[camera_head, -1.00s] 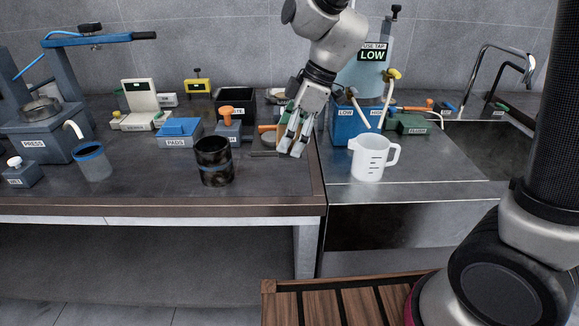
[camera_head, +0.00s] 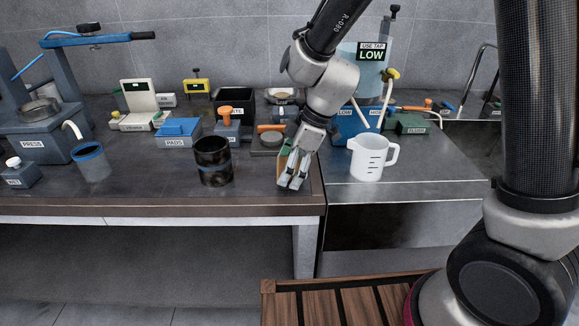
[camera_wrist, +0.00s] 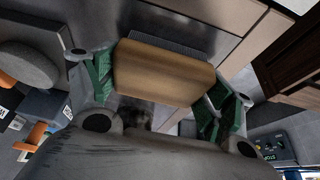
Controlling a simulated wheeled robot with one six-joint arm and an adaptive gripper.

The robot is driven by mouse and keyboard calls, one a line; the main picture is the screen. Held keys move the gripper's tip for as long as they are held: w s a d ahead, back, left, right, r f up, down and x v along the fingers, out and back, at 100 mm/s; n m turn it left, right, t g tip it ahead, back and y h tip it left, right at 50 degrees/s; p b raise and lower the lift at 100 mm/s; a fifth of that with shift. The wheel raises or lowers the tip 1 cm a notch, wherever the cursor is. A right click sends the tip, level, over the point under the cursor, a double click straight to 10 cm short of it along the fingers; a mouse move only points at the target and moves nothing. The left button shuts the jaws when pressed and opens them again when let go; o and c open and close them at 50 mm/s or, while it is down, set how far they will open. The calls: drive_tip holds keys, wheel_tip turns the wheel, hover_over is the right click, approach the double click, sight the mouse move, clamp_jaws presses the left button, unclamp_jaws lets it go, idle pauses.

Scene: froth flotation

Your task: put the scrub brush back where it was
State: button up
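The scrub brush (camera_wrist: 163,72) shows in the wrist view as a tan block with a strip of grey bristles along its far edge. It sits between the green-padded fingers of my gripper (camera_wrist: 165,88), which appear shut on its two ends. In the head view my gripper (camera_head: 292,181) points down over the front right part of the dark bench, left of the white jug. The brush is mostly hidden behind the fingers there. I cannot tell whether it touches the bench top.
A white measuring jug (camera_head: 368,160) stands to the right, on the steel sink unit. A dark cylinder (camera_head: 213,163) stands to the left. A round grey device (camera_head: 270,140) with an orange part is just behind my gripper. The bench front edge (camera_head: 180,208) is close.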

drive_tip(key=o, duration=0.3)
drive_tip(key=shift+r, duration=0.2)
drive_tip(key=v, duration=1.2)
